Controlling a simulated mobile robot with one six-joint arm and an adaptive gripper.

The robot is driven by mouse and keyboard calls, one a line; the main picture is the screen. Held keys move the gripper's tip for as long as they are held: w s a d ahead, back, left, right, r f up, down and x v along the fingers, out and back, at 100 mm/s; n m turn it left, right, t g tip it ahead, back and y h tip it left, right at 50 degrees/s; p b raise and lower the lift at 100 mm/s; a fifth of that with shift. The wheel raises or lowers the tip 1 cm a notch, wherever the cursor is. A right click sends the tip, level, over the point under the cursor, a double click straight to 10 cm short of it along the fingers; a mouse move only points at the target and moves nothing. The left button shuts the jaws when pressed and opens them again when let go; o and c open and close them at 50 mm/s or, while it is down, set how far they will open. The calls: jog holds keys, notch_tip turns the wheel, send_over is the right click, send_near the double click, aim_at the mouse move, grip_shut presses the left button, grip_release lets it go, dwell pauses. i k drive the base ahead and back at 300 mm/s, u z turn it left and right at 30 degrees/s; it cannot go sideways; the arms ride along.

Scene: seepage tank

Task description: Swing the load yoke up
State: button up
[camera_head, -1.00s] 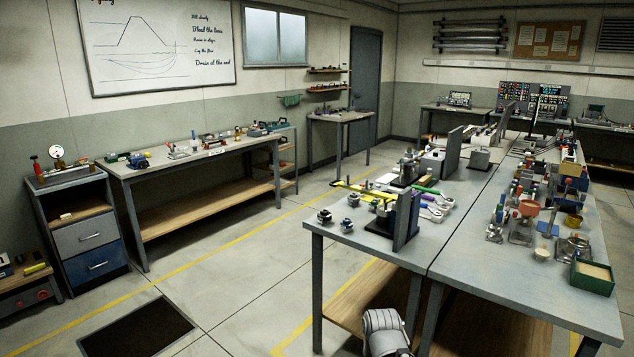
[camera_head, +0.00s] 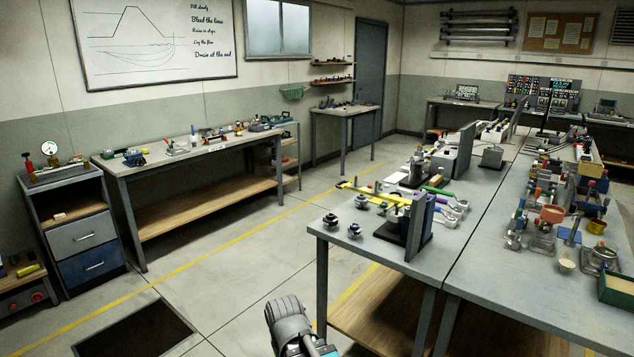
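I cannot single out the load yoke for sure at this size. On the near end of the middle workbench (camera_head: 345,238) stands a device with a dark upright plate (camera_head: 420,228) and a light metal body (camera_head: 395,215) on a dark base. Behind it is a second device with a grey block (camera_head: 452,162) and another upright plate. Any yoke on either device is too small to make out. A rounded grey link of my arm shows at the bottom centre, in front of the workbench. My gripper is not in view.
Small metal fittings (camera_head: 354,231) lie near the workbench's left corner. A second bench (camera_head: 545,290) adjoins on the right, crowded with parts and a green tray (camera_head: 617,290). A dark floor pit (camera_head: 135,335) lies at lower left. The floor (camera_head: 235,265) between the benches is clear.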

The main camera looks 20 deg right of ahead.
aim_at(379, 194)
jog(key=z, duration=0.15)
jog(key=i, duration=1.05)
jog(key=z, duration=0.75)
